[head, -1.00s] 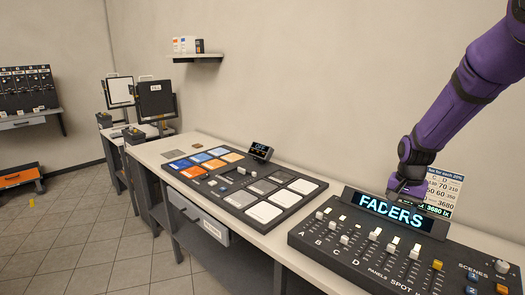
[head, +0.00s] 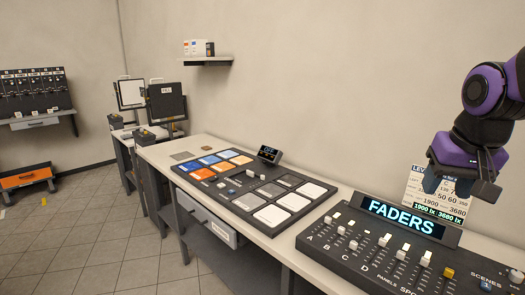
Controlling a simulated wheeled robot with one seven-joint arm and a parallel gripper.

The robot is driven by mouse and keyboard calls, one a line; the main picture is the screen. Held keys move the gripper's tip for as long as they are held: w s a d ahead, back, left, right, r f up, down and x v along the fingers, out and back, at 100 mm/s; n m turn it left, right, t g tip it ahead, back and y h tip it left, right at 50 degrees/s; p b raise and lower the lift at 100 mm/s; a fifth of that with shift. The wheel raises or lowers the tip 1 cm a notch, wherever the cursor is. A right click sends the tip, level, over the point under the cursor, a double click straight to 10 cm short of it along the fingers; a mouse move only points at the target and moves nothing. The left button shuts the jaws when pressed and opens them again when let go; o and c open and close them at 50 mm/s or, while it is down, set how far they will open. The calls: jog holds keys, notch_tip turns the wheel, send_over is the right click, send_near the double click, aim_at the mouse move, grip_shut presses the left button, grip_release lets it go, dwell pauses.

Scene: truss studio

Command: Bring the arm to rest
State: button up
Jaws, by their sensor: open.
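My purple arm comes in from the right edge in the head view. My gripper (head: 462,186) is at its end, above the fader console (head: 330,236) and in front of a printed level card (head: 420,208). The gripper is open, and I see nothing held in it. It hides the upper right part of the card. The lit "FADERS" display (head: 405,218) stands at the back of the console, just below and left of the gripper.
A panel of coloured and grey tiles (head: 262,197) lies on the bench (head: 186,145), with a small "OFF" display (head: 270,154) behind it. A wall shelf (head: 206,62) holds small boxes. Two square panels stand farther back.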

jog(key=s+a+r+n+t, duration=0.1)
jog(key=s+a+r+n, duration=0.1)
jog(key=s, duration=0.9)
jog(key=shift+s+a+n+t, duration=0.2)
jog(key=shift+s+n+t, duration=0.1)
jog(key=shift+n, duration=0.1)
dwell(2.2)
